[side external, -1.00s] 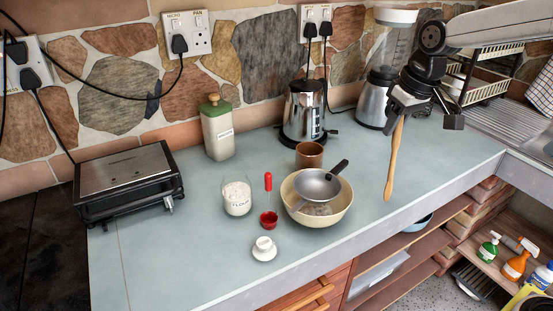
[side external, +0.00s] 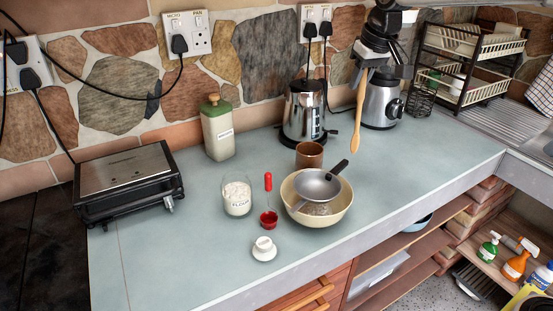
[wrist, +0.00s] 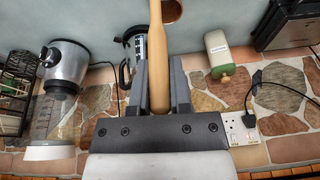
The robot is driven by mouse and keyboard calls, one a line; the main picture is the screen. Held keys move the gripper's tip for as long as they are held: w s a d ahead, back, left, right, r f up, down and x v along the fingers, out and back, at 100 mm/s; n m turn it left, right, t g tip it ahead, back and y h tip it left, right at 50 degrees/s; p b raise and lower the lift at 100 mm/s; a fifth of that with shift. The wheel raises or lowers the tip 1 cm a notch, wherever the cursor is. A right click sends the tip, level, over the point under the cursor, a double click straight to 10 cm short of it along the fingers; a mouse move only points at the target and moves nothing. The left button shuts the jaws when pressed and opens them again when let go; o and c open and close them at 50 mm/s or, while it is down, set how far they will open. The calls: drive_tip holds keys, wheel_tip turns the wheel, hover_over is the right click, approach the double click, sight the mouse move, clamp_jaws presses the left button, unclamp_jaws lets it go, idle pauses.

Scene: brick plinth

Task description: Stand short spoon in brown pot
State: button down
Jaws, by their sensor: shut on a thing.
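The short spoon (side external: 358,110) is light wood and hangs nearly upright below my gripper (side external: 365,72), its wider end down. My gripper is shut on its upper part, and the wrist view shows the spoon (wrist: 157,60) between the two dark fingers (wrist: 158,85). The brown pot (side external: 309,154) stands upright on the counter behind the cream bowl, left of the spoon in the side view. The spoon is in the air, apart from the pot. The pot's inside is mostly hidden, and I cannot make it out in the wrist view.
The cream bowl (side external: 335,215) with a grey sieve (side external: 317,184) stands just in front of the pot. The kettle (side external: 303,112) is behind it, and a blender (side external: 381,100) is at the right. The right counter is clear.

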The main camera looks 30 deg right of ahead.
drive_tip(key=shift+w+a+f+m+t, duration=0.6)
drive_tip(key=shift+w+f, duration=0.4)
drive_tip(key=shift+w, duration=6.3)
drive_tip(key=shift+h, duration=0.5)
drive_tip(key=shift+f, duration=2.5)
wheel_tip(320, 180, down, 10)
drive_tip(key=shift+f, duration=0.15)
drive_tip(key=c, duration=0.6)
unclamp_jaws()
drive_tip(key=shift+o, duration=0.2)
